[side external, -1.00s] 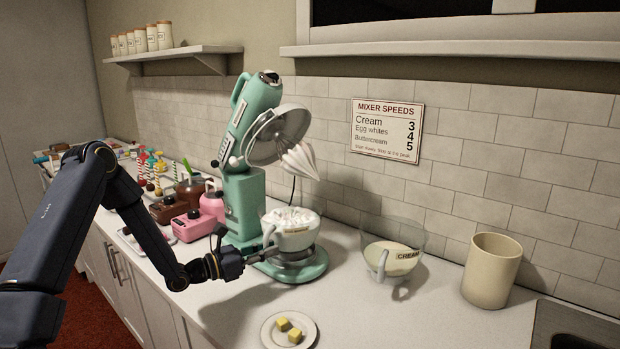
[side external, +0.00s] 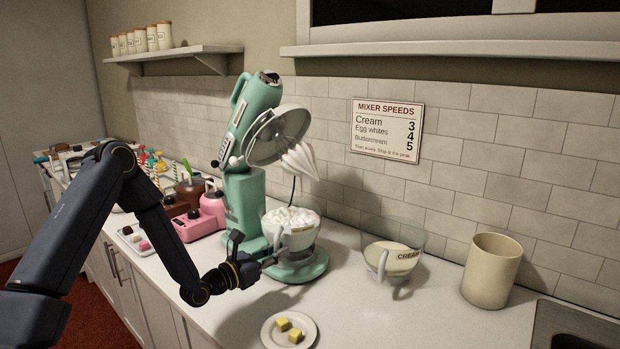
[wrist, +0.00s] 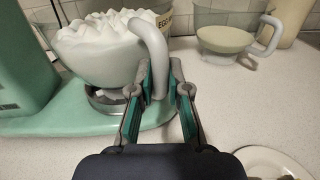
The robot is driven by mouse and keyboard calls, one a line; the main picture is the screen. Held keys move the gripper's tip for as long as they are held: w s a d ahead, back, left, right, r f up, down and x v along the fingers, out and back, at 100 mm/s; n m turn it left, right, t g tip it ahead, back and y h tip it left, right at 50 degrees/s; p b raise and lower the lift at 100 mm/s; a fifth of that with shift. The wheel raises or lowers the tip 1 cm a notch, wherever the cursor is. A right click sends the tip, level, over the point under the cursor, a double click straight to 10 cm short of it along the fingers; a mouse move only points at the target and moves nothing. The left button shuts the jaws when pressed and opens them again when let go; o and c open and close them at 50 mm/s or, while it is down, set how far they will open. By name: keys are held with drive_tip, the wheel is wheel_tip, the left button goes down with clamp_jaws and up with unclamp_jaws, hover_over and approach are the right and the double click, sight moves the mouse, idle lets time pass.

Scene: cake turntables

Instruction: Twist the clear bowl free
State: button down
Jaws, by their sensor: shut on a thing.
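The clear bowl (side external: 292,238), heaped with white peaks of egg whites, sits on the base of the green mixer (side external: 243,195). It also shows in the wrist view (wrist: 100,65), where its grey-white handle (wrist: 150,38) curves down between my fingers. My gripper (side external: 268,262) is shut on the handle's lower part, at the bowl's near side; it also shows in the wrist view (wrist: 160,78). The mixer head is tilted up, with the whisk (side external: 299,160) carrying white foam above the bowl. The bowl looks upright on a metal seat (wrist: 105,98). The joint under it is mostly hidden.
A second clear bowl labelled CREAM (side external: 392,258) stands to the right, with a beige canister (side external: 491,270) beyond it. A plate with yellow cubes (side external: 270,335) lies in front. A pink mixer (side external: 205,218) is at left. The counter between is clear.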

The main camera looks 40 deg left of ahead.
drive_tip(key=shift+d, duration=0.15)
drive_tip(key=shift+w+d+n+y, duration=0.25)
drive_tip(key=shift+d+n+y, duration=0.2)
drive_tip(key=shift+y, duration=0.25)
drive_tip(key=c, duration=1.1)
unclamp_jaws()
drive_tip(key=shift+a, duration=0.1)
drive_tip(key=shift+o, duration=0.2)
